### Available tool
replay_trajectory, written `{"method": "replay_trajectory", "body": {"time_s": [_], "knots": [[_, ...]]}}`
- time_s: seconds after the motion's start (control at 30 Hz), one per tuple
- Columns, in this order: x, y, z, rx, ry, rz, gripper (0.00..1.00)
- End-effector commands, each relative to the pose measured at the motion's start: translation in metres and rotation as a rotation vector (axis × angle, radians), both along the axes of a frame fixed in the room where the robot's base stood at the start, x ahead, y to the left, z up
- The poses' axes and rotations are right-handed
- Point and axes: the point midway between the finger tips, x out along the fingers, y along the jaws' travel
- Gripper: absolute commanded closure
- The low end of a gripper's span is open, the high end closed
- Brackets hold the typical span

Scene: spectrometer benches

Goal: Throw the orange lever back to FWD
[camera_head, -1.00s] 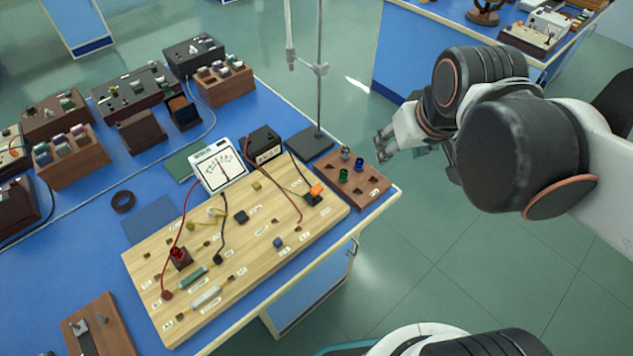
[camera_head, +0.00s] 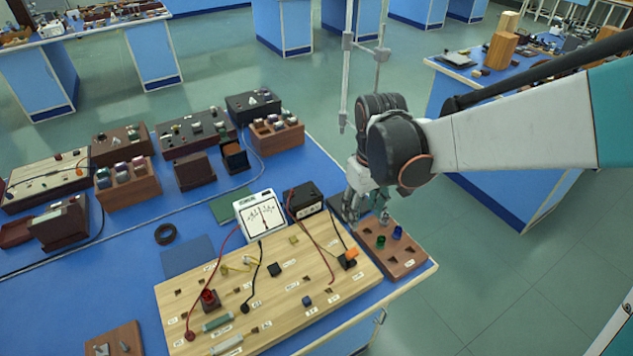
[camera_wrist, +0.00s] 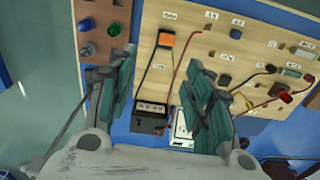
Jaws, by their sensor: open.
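The orange lever (camera_head: 351,254) sits on a small black base near the right end of the wooden circuit board (camera_head: 262,317). It also shows in the wrist view (camera_wrist: 166,40), with a black wire and a red wire close by. The printed labels around it are too small to read surely, so I cannot tell which label it points to. My gripper (camera_head: 368,208) is open and empty, above the bench behind the lever and near the peg block. In the wrist view the two fingers (camera_wrist: 160,68) stand apart, with the lever beyond their tips and not touched.
A brown block with coloured pegs (camera_head: 410,261) stands right of the board. A black battery box (camera_head: 306,199) and a white meter (camera_head: 260,216) stand behind the board. A metal stand rises behind my gripper. Loose wires cross the board.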

Motion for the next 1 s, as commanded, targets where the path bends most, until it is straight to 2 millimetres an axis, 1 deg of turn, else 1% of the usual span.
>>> {"method": "replay_trajectory", "body": {"time_s": [0.03,0.1,0.27,0.37,0.6,0.8,0.9,1.0], "knots": [[-0.004,0.009,-0.004,-0.004,0.011,0.021,0.53],[-0.008,0.015,-0.006,-0.006,0.020,0.036,0.53],[-0.010,0.018,-0.017,-0.007,0.025,0.043,0.53],[-0.009,0.017,-0.033,-0.008,0.024,0.042,0.53],[-0.008,0.017,-0.081,-0.008,0.024,0.040,0.53],[-0.008,0.016,-0.116,-0.007,0.023,0.039,0.53],[-0.008,0.016,-0.129,-0.007,0.023,0.039,0.53],[-0.008,0.016,-0.138,-0.007,0.023,0.038,0.53]]}}
